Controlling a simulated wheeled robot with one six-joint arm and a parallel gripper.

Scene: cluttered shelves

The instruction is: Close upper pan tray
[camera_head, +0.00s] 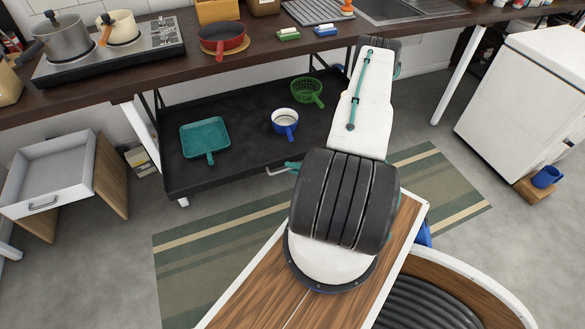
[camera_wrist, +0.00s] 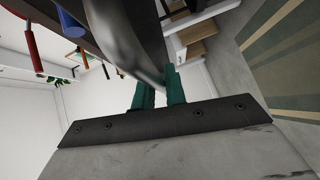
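The upper pan tray (camera_head: 240,158) is a black pull-out tray below the counter, standing well out in front of it in the head view. It holds a teal square pan (camera_head: 205,137), a blue-and-white pan (camera_head: 285,121) and a green strainer (camera_head: 307,91). Its metal handle (camera_head: 279,171) is at the front right edge. My gripper (camera_head: 292,166) is at that handle, partly hidden behind my arm. In the wrist view, the teal fingers of my gripper (camera_wrist: 160,92) are close together, with the curved metal handle (camera_wrist: 128,40) between them.
An open white drawer (camera_head: 50,175) stands at the left. The dark counter (camera_head: 150,70) bears a stove with pots and a red pan (camera_head: 221,40). A striped rug (camera_head: 215,245) lies on the floor. A white cabinet (camera_head: 525,95) and a blue mug (camera_head: 546,177) are at right.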

